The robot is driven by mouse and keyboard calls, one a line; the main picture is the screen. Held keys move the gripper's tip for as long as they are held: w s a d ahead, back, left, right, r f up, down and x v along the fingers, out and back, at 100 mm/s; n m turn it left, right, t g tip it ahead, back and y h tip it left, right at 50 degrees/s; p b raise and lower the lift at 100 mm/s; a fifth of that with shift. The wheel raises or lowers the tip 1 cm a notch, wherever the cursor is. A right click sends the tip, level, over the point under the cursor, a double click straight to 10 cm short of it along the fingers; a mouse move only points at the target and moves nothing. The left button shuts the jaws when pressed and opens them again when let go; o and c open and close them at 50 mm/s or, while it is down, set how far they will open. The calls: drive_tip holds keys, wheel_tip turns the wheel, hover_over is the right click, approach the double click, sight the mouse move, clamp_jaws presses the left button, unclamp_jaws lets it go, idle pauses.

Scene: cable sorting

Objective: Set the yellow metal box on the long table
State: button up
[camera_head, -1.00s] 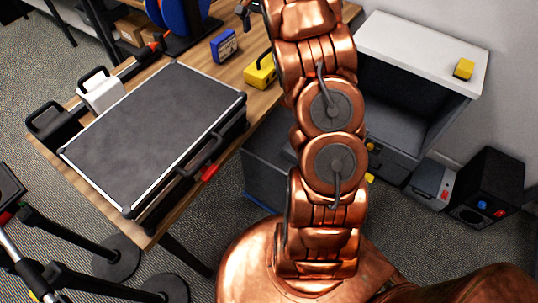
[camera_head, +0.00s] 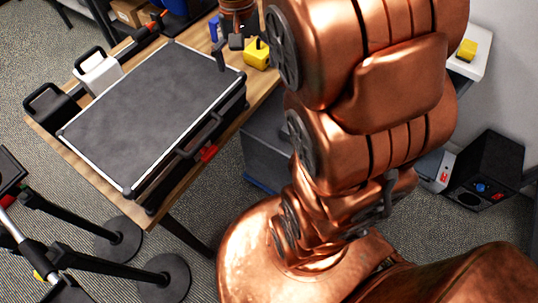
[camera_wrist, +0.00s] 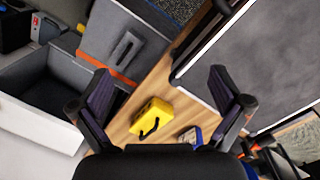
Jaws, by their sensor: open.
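The yellow metal box (camera_head: 256,54) with a dark handle stands on the wooden table (camera_head: 172,192), just beyond the right corner of the large dark case. The wrist view shows the same yellow box (camera_wrist: 151,116) below and between my fingers, with its handle facing up. My gripper (camera_wrist: 160,88) is open and empty, its two fingers spread wide above the table. In the head view my gripper (camera_head: 238,50) hangs over the table close to the yellow box, partly hidden by my arm. I see no contact with the box.
The large dark case (camera_head: 150,115) fills much of the table. A blue item (camera_wrist: 189,134) sits close beside the yellow box. A white box (camera_head: 98,72) stands left of the case. Another yellow object (camera_head: 467,49) lies on the white cabinet top. Tripod legs stand at lower left.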

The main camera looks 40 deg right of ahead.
drive_tip(key=s+a+f+n, duration=0.2)
drive_tip(key=s+a+n, duration=0.1)
drive_tip(key=s, duration=0.6)
drive_tip(key=s+a+f+n, duration=0.3)
drive_tip(key=s+a, duration=0.2)
drive_tip(key=s, duration=0.5)
drive_tip(key=shift+s+a+f+n+g, duration=0.2)
drive_tip(key=shift+s+a+n+g, duration=0.1)
drive_tip(key=shift+a, duration=0.1)
drive_tip(key=shift+w+r+p, duration=0.1)
drive_tip(key=shift+r+p, duration=0.45)
